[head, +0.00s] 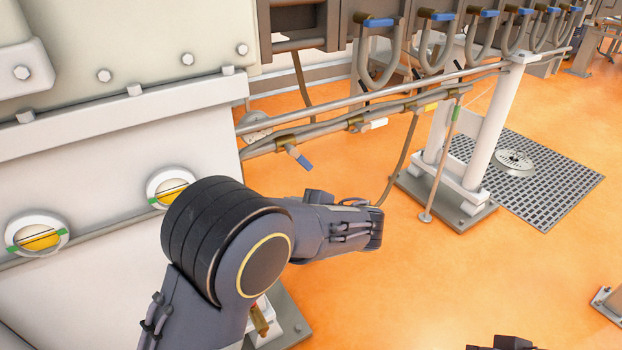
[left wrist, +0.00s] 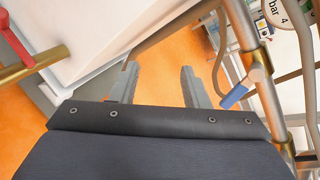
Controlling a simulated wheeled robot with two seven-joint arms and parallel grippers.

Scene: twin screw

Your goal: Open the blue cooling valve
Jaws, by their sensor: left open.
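The blue valve handle (head: 301,158) hangs angled down from a brass fitting (head: 287,143) on the lower grey pipe, right of the big white machine. In the left wrist view the blue handle (left wrist: 236,96) is just right of the right-hand finger, outside the jaws and seemingly apart from them. My left gripper (left wrist: 160,80) is open, with nothing visible between its fingers. In the head view my left arm reaches across the lower middle, below and right of the handle; its fingers cannot be made out there. My right gripper's fingers are out of view.
More valves, with white (head: 375,124) and yellow (head: 432,107) handles, sit along the pipes. Blue-capped curved hoses (head: 380,60) hang above. A white post (head: 492,115) stands at right. The left wrist view shows a red handle (left wrist: 14,42) at left.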

